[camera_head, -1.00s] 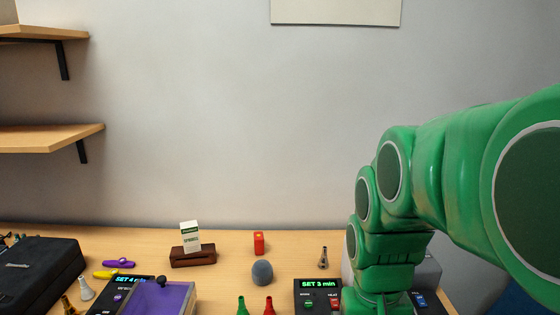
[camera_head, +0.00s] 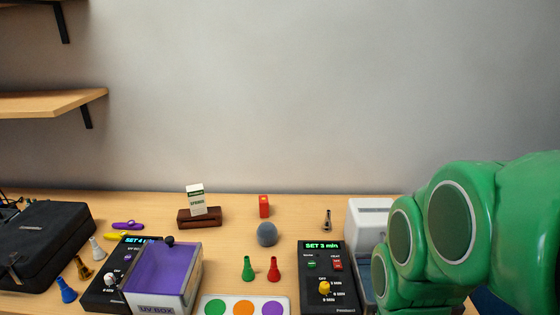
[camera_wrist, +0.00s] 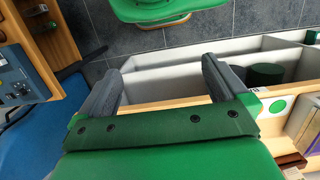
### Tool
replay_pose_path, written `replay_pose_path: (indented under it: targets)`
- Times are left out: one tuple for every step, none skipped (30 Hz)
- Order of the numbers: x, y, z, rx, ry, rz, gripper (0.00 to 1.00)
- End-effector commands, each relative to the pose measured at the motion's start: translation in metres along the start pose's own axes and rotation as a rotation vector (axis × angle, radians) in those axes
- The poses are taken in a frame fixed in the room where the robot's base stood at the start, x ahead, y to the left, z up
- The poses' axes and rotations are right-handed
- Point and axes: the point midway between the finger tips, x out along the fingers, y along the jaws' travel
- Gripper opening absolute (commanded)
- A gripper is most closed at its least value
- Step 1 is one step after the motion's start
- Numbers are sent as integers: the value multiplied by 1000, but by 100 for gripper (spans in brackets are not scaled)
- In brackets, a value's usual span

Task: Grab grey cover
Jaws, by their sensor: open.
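A grey, rounded, foam-like piece (camera_head: 267,234) stands on the table near the middle in the head view. It is the only thing there that looks like the grey cover, and nothing touches it. My gripper (camera_wrist: 160,76) is open and empty in the wrist view, its two dark fingers well apart. It is over a light grey compartmented bin and dark floor tiles, away from the grey piece, which the wrist view does not show. In the head view my green arm fills the right side, and the gripper is out of frame.
A black timer box (camera_head: 326,259) and a purple-lined UV box (camera_head: 194,282) flank the front.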

Motion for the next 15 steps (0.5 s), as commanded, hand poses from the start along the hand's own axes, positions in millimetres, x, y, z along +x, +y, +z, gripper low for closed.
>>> replay_pose_path:
  targets:
    - [0, 0, -1, -3, 2, 0, 100]
    - [0, 0, -3, -6, 4, 0, 100]
    - [0, -1, -7, -14, 10, -1, 100]
    - [1, -2, -12, -22, 16, -2, 100]
    - [1, -3, -17, -33, 24, -3, 100]
    - [1, -4, -27, -50, 41, -5, 100]
    - [2, -6, -36, -66, 58, -7, 100]
    - [2, -8, -45, -82, 74, -10, 100]
    - [2, -10, -58, -105, 97, -14, 100]
    - [3, -13, -69, -122, 118, -18, 100]
    - [3, -16, -80, -140, 135, -24, 100]
    - [4, -20, -94, -163, 161, -30, 100]
    - [3, -23, -105, -180, 184, -36, 100]
    - [4, -26, -114, -197, 203, -42, 100]
    - [4, -32, -129, -220, 231, -52, 100]
